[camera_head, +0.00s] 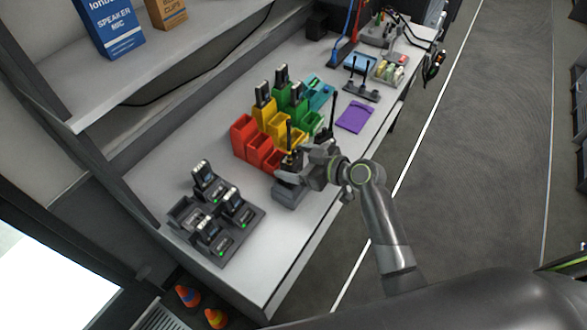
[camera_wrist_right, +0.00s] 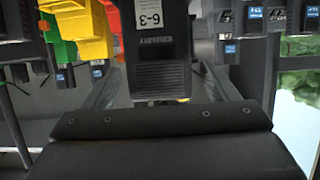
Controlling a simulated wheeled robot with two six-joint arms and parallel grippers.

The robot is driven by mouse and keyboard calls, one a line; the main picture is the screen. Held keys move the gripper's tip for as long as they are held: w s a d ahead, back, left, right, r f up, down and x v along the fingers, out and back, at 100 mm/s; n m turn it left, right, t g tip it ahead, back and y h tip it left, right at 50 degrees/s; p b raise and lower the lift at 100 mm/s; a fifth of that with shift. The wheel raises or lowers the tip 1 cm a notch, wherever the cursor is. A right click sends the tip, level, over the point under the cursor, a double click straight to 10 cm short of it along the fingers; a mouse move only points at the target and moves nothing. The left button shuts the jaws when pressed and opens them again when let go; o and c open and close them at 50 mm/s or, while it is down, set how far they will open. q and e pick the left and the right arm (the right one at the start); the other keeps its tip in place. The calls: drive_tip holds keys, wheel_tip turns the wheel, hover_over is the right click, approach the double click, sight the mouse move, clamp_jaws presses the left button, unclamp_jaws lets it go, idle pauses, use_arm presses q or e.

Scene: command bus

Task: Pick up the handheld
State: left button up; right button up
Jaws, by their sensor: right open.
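A black handheld (camera_head: 291,158) with a tall antenna stands upright at a grey base (camera_head: 288,190) near the front edge of the counter. In the right wrist view the handheld (camera_wrist_right: 158,68) fills the middle and carries a white label reading 6-3. My right gripper (camera_head: 305,160) is at the handheld's side and hides part of it. It is open, with one finger on each side of the handheld; I cannot tell whether they touch it. My left gripper is not in view.
Red, yellow and green bins (camera_head: 262,132) holding handhelds stand just behind. A dark charging tray (camera_head: 248,228) with several handhelds lies at the left. A purple pad (camera_head: 355,116) and another stand with antennas (camera_head: 362,90) are farther back. The counter's front strip is clear.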

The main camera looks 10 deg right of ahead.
drive_tip(key=shift+w+a+f, duration=0.1)
drive_tip(key=shift+w+a, duration=0.05)
drive_tip(key=c, duration=1.5)
